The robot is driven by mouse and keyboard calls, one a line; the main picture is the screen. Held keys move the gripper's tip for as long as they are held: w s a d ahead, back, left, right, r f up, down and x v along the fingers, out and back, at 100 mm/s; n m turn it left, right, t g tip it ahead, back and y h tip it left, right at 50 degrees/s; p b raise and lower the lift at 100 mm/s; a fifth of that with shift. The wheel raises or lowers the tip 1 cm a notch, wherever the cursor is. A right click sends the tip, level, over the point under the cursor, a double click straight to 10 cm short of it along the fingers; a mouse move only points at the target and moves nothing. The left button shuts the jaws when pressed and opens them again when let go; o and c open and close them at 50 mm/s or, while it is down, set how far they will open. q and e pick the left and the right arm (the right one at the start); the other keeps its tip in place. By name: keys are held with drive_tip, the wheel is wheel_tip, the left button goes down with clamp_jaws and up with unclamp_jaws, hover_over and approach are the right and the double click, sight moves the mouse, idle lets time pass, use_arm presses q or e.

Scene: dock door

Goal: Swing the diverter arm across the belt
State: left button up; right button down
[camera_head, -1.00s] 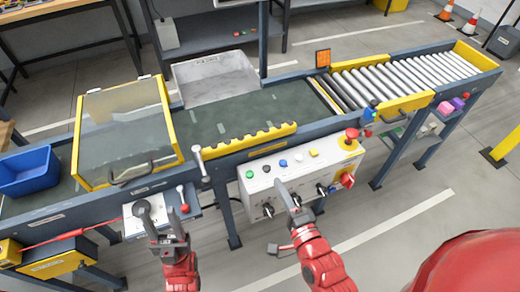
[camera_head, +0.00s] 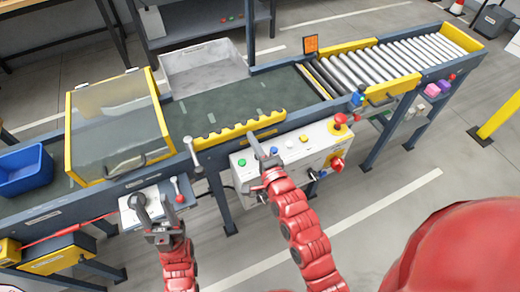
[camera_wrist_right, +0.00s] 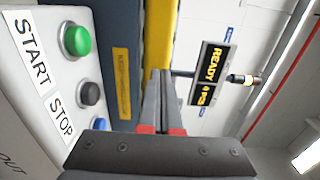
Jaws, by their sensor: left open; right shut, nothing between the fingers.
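The diverter arm appears to be the scalloped yellow bar (camera_head: 240,133) lying along the near edge of the dark green belt (camera_head: 205,120), not across it. A pale upright lever (camera_head: 190,150) stands at its left end. My right gripper (camera_head: 254,140) is shut and empty, its tips at the bar's near side above the control box. In the right wrist view the shut fingers (camera_wrist_right: 160,80) point at a yellow strip (camera_wrist_right: 160,35); I cannot tell whether they touch it. My left gripper (camera_head: 157,222) is open by the small lever box (camera_head: 128,213) at the near edge.
The white control box (camera_head: 300,150) has coloured buttons and a red knob on top. A hinged clear guard (camera_head: 118,120) covers the belt's left. A grey bin (camera_head: 205,65) stands behind the belt, rollers (camera_head: 400,58) are at right, a blue tray (camera_head: 25,170) at left.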

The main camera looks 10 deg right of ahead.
sight(248, 130)
drive_tip(key=shift+w+a+r, duration=0.1)
drive_tip(key=shift+w+a, duration=0.1)
drive_tip(key=shift+w, duration=0.5)
drive_tip(key=shift+w, duration=0.1)
drive_tip(key=shift+w+b, duration=0.8)
drive_tip(key=shift+w, duration=0.05)
drive_tip(key=b+x, duration=0.1)
drive_tip(key=x, duration=0.2)
drive_tip(key=b+x, duration=0.2)
drive_tip(key=x, duration=0.2)
drive_tip(key=shift+a, duration=0.25)
drive_tip(key=shift+w+a, duration=0.45)
drive_tip(key=shift+w, duration=0.25)
